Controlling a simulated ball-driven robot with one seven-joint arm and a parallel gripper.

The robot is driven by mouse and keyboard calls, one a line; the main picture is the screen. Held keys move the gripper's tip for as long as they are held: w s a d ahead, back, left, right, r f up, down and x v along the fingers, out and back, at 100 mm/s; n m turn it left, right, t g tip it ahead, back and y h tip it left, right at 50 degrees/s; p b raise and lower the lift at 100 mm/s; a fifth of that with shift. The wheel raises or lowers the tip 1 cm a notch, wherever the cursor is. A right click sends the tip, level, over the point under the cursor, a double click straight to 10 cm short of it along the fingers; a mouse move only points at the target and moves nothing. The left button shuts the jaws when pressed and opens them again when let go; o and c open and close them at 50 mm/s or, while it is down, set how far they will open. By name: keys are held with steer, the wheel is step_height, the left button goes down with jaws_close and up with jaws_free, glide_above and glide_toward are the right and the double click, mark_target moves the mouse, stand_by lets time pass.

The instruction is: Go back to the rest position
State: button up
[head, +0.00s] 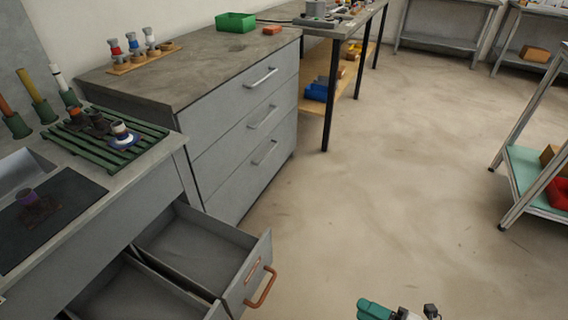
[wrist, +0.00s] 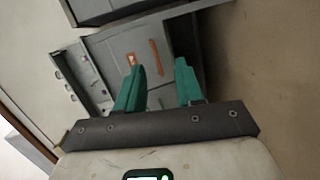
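My gripper (wrist: 160,88) shows in the wrist view with its two green fingers apart and nothing between them. In the head view only a small part of it, a green piece (head: 374,309), shows at the bottom edge, over the floor. The open drawer (head: 253,284) with the copper-coloured handle (head: 261,287) stands to its left, apart from it. In the wrist view the drawer front (wrist: 140,62) lies beyond the fingers, with a gap of unclear size.
A grey drawer cabinet (head: 245,125) with shut drawers stands behind the open drawer. A green slatted rack (head: 130,155) lies on the left counter. A shelf unit (head: 525,185) stands at the right. The floor (head: 400,170) between is clear.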

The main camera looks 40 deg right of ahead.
steer(key=w+d+m+g+h, duration=0.6)
steer(key=w+m+h, duration=0.15)
steer(key=m, duration=0.65)
steer(key=s+a+r+m+g+y, duration=0.1)
steer(key=s+a+m+g+y, duration=0.2)
steer(key=a, duration=0.4)
steer(key=s+a+r+m+g+y, duration=0.1)
steer(key=s+a+m+g+y, duration=0.15)
steer(key=a+g, duration=0.3)
step_height(320, 180, up, 19)
steer(key=p, duration=2)
steer(key=shift+w, duration=0.3)
steer(key=shift+a+f+t, duration=0.1)
steer(key=shift+t, duration=0.15)
